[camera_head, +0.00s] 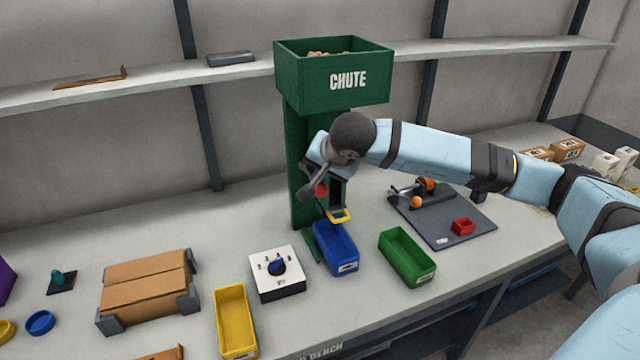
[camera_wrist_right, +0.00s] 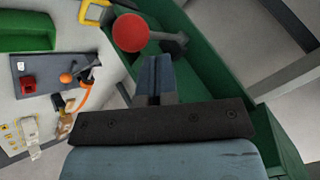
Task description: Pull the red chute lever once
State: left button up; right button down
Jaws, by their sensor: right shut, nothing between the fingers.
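The green chute (camera_head: 333,80), labelled CHUTE, stands at the back of the bench. Its lever has a red ball knob (camera_head: 321,190), low on the front of the chute. In the right wrist view the red knob (camera_wrist_right: 130,33) is large, with a dark lever part (camera_wrist_right: 172,42) beside it. My right gripper (camera_wrist_right: 155,62) is shut and empty, with its fingertips close to the knob and lever. The knob is not between the fingers; whether they touch it I cannot tell. In the head view my right wrist partly hides the chute front. My left gripper is not in view.
Below the chute's yellow-rimmed outlet (camera_head: 340,215) stands a blue bin (camera_head: 335,262). A green bin (camera_head: 405,265), a yellow bin (camera_head: 222,320) and a white dial box (camera_head: 292,290) stand nearby. A dark mat (camera_head: 465,238) lies right; a cardboard box (camera_head: 145,290) stands left.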

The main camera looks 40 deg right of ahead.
aim_at(324, 184)
jog(key=shift+s+f+b, duration=0.2)
jog(key=shift+f+b, duration=2)
jog(key=shift+b, duration=0.15)
dwell(1.7)
jog(key=shift+r, duration=0.15)
dwell(0.5)
jog(key=shift+w+r+p, duration=0.15)
jog(key=shift+r+p, duration=0.4)
jog(key=shift+r, duration=0.7)
jog(key=shift+w+r+p, duration=0.1)
jog(key=shift+r+p, duration=0.45)
jog(key=shift+r, duration=0.7)
jog(key=shift+w+r+p, duration=0.15)
jog(key=shift+r+p, duration=0.4)
jog(key=shift+r, duration=0.7)
jog(key=shift+w+r+p, duration=0.1)
jog(key=shift+r+p, duration=0.45)
jog(key=shift+r, duration=0.65)
